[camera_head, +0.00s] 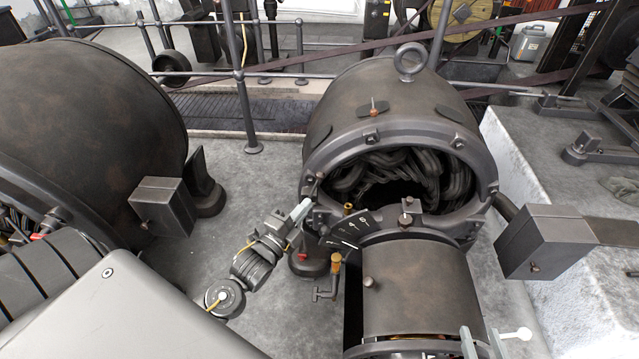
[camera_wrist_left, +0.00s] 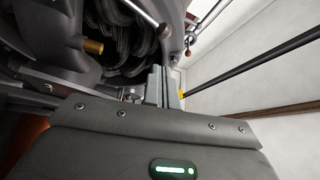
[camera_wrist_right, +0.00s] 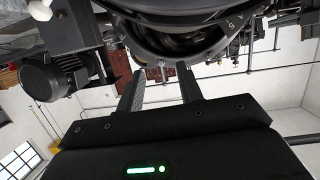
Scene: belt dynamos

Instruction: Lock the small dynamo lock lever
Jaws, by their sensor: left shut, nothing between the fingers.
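The small dynamo (camera_head: 385,120) stands in the middle of the head view, its open front showing dark coils. A numbered dial plate (camera_head: 345,236) sits at its lower left front. Beside the plate is a brass-topped lever (camera_head: 335,264); I cannot tell for sure whether this is the lock lever. My left gripper (camera_head: 303,209) is shut and empty, its tips close to the dynamo's left front rim; contact cannot be told. Its fingers (camera_wrist_left: 168,86) also show together in the left wrist view. My right gripper (camera_head: 480,344) is open and empty at the bottom, over the cylinder's right side.
A larger dynamo (camera_head: 85,130) fills the left side. A dark cylinder (camera_head: 418,285) extends forward from the small dynamo. A dark box (camera_head: 545,243) on an arm juts out at right. Railings (camera_head: 240,85) stand behind.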

